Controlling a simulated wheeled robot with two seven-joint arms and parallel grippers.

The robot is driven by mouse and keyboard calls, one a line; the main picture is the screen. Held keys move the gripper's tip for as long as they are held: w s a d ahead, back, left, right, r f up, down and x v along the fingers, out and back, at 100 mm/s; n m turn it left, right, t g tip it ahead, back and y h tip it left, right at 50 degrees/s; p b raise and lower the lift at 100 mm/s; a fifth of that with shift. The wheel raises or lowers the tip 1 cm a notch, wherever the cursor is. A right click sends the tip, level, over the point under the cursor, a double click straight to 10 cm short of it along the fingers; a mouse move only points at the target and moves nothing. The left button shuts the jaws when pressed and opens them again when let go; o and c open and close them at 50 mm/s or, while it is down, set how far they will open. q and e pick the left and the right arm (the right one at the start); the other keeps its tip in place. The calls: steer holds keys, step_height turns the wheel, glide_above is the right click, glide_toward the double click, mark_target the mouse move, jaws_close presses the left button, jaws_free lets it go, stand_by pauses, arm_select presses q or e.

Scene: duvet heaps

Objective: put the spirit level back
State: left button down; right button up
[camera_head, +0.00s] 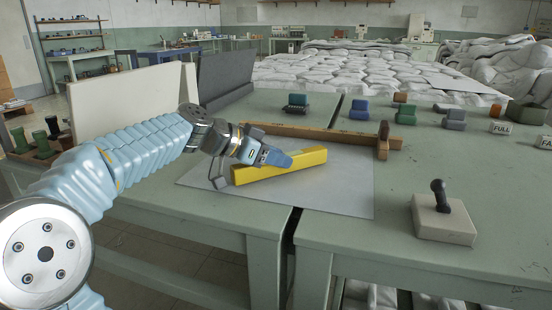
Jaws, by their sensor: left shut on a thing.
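The yellow spirit level (296,165) is a long bar at the middle of the head view, over the grey sheet (345,192) on the green table. It slants slightly, its right end farther back. My left gripper (262,158) comes in from the left and is shut on the level near its left half. The gripper hides part of the level's top and far side. I cannot tell whether the level touches the sheet or hangs just above it. My right gripper is not in view.
A wooden piece with an upright end (383,143) lies behind the level. A pale block with a black knob (443,218) stands at the right. Several small coloured blocks stand farther back. A white panel (130,98) rises at the left. Duvets (360,72) are heaped behind.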

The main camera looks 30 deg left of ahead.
arm_select(q)
steer(key=shift+f, duration=0.15)
steer(key=c, duration=0.7)
jaws_free()
steer(key=shift+c, duration=0.2)
steer(key=shift+r, duration=0.3)
step_height(320, 180, up, 5)
glide_above(232, 168)
steer(key=shift+r, duration=0.2)
steer(key=shift+s, duration=0.1)
